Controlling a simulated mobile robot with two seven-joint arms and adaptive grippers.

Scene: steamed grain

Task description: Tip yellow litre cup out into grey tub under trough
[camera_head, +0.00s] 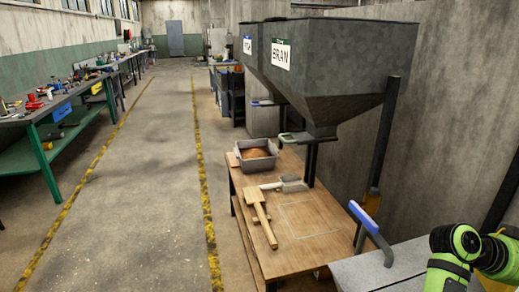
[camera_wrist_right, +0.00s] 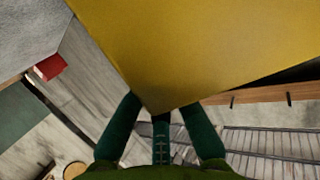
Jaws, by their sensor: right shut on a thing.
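A large yellow surface, which I take to be the yellow litre cup (camera_wrist_right: 205,45), fills the top of the right wrist view. My right gripper (camera_wrist_right: 160,112) is shut on its lower edge there. The cup's mouth and contents are hidden. In the head view a green and black part of my right arm is at the lower right, but gripper and cup are out of frame. The grey tub (camera_head: 246,163) stands at the back of the wooden table, with a brown heap in it. My left gripper is in neither view.
Grey metal hoppers, the nearer marked BRAN (camera_head: 330,62), hang over the wooden table (camera_head: 290,255). A wooden mallet (camera_head: 258,212) and a grey scoop (camera_head: 292,184) lie in front of the tub. A blue-handled lever (camera_head: 364,218) stands at the right. The table's outlined square is bare.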

